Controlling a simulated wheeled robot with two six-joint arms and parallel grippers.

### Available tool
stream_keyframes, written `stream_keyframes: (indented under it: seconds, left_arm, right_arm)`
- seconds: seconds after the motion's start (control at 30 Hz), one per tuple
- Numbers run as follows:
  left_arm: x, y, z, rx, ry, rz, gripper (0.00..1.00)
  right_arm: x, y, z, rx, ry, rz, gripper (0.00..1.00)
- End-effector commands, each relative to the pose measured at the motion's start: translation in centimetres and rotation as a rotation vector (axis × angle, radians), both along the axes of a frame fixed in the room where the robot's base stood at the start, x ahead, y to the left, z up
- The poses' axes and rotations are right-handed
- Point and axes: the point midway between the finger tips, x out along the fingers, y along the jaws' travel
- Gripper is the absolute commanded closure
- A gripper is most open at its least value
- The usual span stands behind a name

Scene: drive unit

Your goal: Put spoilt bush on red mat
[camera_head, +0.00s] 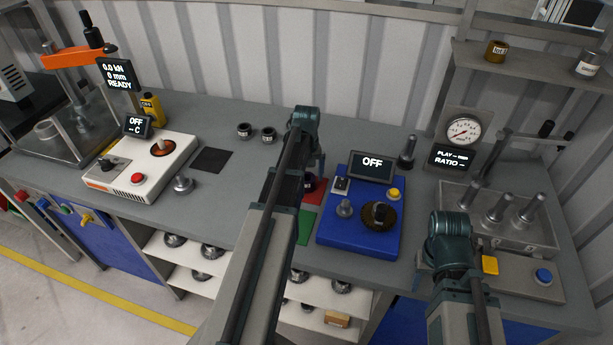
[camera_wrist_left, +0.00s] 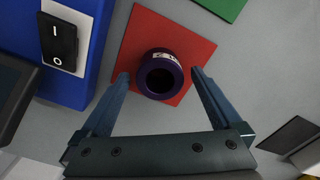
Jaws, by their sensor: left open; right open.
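A dark purple bush (camera_wrist_left: 142,78) with a pale label band stands on the red mat (camera_wrist_left: 195,50) in the left wrist view. The bush (camera_head: 308,181) and mat (camera_head: 317,192) are partly hidden by my left arm in the head view. My left gripper (camera_wrist_left: 161,76) is open, with a finger on each side of the bush and gaps beside it. My right gripper (camera_head: 452,240) is over the right-hand fixture in the head view; its fingertips are hard to see.
A green mat (camera_head: 307,226) lies next to the red one. The blue unit (camera_head: 345,236) with an OFF display stands close on the right. A white heater unit (camera_head: 140,175) is further left.

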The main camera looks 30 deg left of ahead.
Motion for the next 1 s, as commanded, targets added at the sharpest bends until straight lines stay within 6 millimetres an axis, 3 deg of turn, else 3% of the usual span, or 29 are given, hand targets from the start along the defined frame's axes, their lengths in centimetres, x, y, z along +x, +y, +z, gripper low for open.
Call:
stream_keyframes:
  seconds: [0.7,1.0]
  left_arm:
    - [0.0,0.0,10.0,0.000,0.000,0.000,0.01]
    - [0.0,0.0,11.9,0.000,0.000,0.000,0.01]
  right_arm:
    - [0.0,0.0,10.0,0.000,0.000,0.002,0.50]
    - [0.0,0.0,11.9,0.001,0.000,-0.001,0.50]
